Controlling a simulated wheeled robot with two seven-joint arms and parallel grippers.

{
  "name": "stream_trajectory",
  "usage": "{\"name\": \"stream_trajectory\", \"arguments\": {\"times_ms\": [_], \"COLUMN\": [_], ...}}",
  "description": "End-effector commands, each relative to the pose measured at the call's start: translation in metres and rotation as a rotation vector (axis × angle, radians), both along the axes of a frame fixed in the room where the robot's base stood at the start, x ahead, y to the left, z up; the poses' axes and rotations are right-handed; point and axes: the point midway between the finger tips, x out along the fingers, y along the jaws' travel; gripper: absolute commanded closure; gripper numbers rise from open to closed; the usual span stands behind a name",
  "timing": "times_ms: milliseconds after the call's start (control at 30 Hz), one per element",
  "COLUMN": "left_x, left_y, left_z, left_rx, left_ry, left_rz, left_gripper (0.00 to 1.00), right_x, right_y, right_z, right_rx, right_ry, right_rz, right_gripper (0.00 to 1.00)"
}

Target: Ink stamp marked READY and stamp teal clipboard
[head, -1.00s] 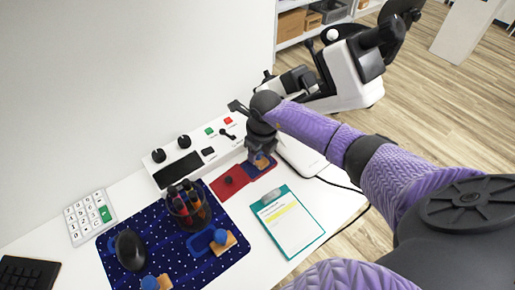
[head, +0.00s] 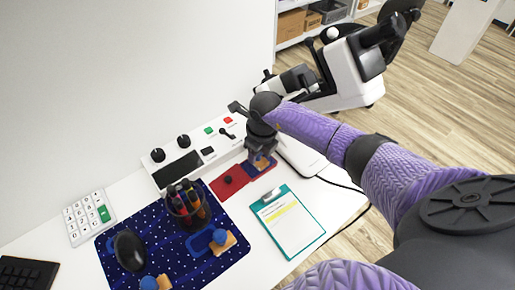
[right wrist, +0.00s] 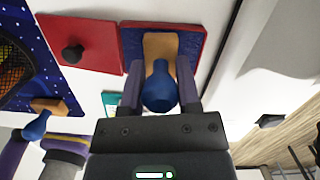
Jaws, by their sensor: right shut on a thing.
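My right gripper (head: 262,152) is shut on a stamp with a blue knob (right wrist: 160,88) and a wooden base (right wrist: 160,46). The stamp is over the blue ink pad (right wrist: 131,38) in its red case; whether it touches the pad I cannot tell. The pad's red lid (head: 229,181) lies open beside it, to the left, with a dark knob. The teal clipboard (head: 268,219) lies on the table in front of the pad, holding a white sheet with a yellow bar. No word on the held stamp is readable.
A second blue-knobbed stamp (head: 220,238) and a third (head: 150,284) are on the starry blue mat (head: 235,258). A pen cup (head: 187,207) and a mouse (head: 129,250) are there too. A white control panel (head: 190,160) stands behind. Bare table surrounds the clipboard.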

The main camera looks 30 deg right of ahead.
Motion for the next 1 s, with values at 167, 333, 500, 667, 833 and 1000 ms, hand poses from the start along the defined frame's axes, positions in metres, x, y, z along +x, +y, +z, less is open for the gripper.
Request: {"name": "stream_trajectory", "arguments": {"times_ms": [167, 333, 500, 667, 833, 1000], "left_x": [0.006, 0.006, 0.006, 0.005, 0.002, 0.003], "left_y": [-0.005, -0.005, -0.003, 0.001, 0.006, 0.006], "left_z": [-0.001, -0.001, 0.007, 0.024, 0.04, 0.056], "left_rx": [-0.008, -0.008, -0.006, 0.001, 0.009, 0.009], "left_ry": [-0.012, -0.012, -0.011, -0.013, -0.009, -0.013], "left_rz": [0.003, 0.004, 0.003, 0.0, -0.003, -0.003], "left_gripper": [0.39, 0.39, 0.39, 0.39, 0.39, 0.39], "right_x": [-0.001, -0.001, -0.001, -0.001, 0.0, 0.0], "right_y": [0.0, 0.0, 0.0, 0.0, 0.0, 0.0], "right_z": [-0.002, -0.002, 0.008, 0.029, 0.048, 0.067], "right_rx": [0.0, 0.0, 0.0, 0.001, 0.0, 0.0], "right_ry": [0.004, 0.004, 0.003, 0.001, 0.0, 0.0], "right_rz": [0.0, 0.0, 0.0, 0.0, 0.0, -0.001], "right_gripper": [0.96, 0.96, 0.96, 0.96, 0.96, 0.96]}}
